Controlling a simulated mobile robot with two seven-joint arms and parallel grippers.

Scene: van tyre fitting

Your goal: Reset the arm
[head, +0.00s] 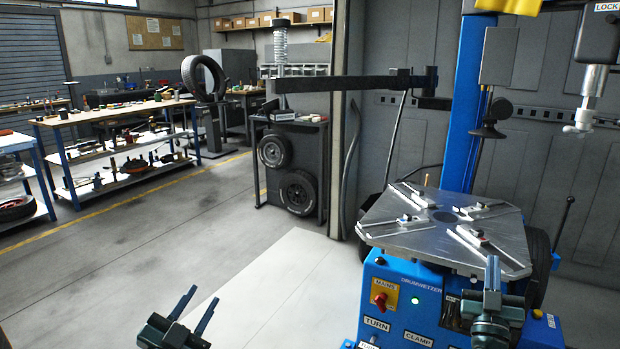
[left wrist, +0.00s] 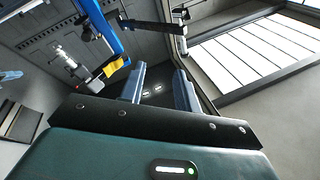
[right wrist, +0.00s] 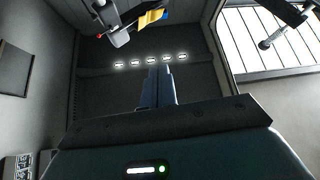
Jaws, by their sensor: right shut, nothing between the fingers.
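My left gripper (head: 194,307) is at the bottom of the head view, over the floor to the left of the tyre machine. Its two fingers stand apart with nothing between them; they also show apart in the left wrist view (left wrist: 159,88). My right gripper (head: 492,268) points up in front of the tyre machine's turntable (head: 385,228) in the head view. Its fingers are together and empty, as the right wrist view (right wrist: 158,86) shows. The turntable carries several clamps and no wheel.
The blue tyre machine (head: 400,312) with its red mains switch (head: 380,299) stands close at the right. Its tool head (head: 580,125) hangs above. A swing arm (head: 350,84) crosses behind. A workbench (head: 120,112) and wheels by a cabinet (head: 318,140) stand farther back. The left floor is clear.

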